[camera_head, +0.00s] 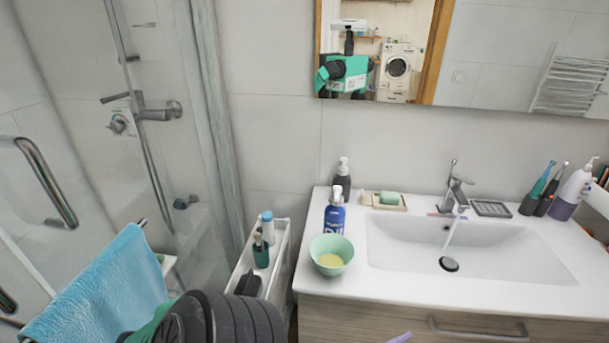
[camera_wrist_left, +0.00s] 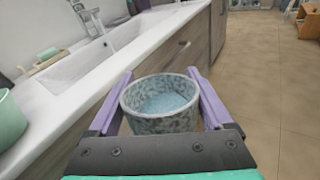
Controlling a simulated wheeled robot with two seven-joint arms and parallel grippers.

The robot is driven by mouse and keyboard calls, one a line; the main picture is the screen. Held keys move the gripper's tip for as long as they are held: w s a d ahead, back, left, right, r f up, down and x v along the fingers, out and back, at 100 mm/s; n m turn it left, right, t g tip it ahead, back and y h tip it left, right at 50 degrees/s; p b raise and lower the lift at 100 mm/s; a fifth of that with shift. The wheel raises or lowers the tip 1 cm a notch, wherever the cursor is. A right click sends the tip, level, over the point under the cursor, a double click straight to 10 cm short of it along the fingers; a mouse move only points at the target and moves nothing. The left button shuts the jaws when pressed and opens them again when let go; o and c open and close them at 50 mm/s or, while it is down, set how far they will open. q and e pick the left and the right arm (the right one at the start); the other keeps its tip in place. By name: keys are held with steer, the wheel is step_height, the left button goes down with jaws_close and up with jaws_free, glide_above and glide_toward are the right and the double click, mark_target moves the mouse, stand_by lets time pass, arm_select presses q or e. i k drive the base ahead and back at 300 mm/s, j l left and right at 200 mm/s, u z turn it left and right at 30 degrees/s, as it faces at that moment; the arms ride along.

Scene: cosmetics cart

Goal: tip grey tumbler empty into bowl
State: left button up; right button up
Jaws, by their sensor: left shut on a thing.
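The grey tumbler (camera_wrist_left: 158,122) has a mottled pattern and sits between the purple fingers of my left gripper (camera_wrist_left: 160,80), which is shut on it. It looks upright, with pale blue contents showing inside. The tumbler is held off the counter, beside its front edge. In the head view only a bit of a purple finger (camera_head: 399,338) shows at the bottom edge, and the tumbler is out of sight. The mint green bowl (camera_head: 323,262) stands on the counter left of the basin with something yellow inside. It also shows in the left wrist view (camera_wrist_left: 9,122), apart from the tumbler. My right gripper is not in view.
A blue pump bottle (camera_head: 334,218) and a dark pump bottle (camera_head: 342,184) stand behind the bowl. The sink basin (camera_head: 510,260) lies right of it. A narrow white cart (camera_head: 279,247) with bottles stands left of the counter. A blue towel (camera_head: 105,290) hangs at left.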

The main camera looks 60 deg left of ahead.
mark_target(331, 253)
steer(key=l+u, duration=0.25)
steer(key=u, duration=0.15)
steer(key=l+u, duration=0.25)
steer(key=u, duration=0.15)
steer(key=l+u, duration=0.35)
steer(key=k+l, duration=0.15)
steer(key=l, duration=0.15)
steer(key=i, duration=0.5)
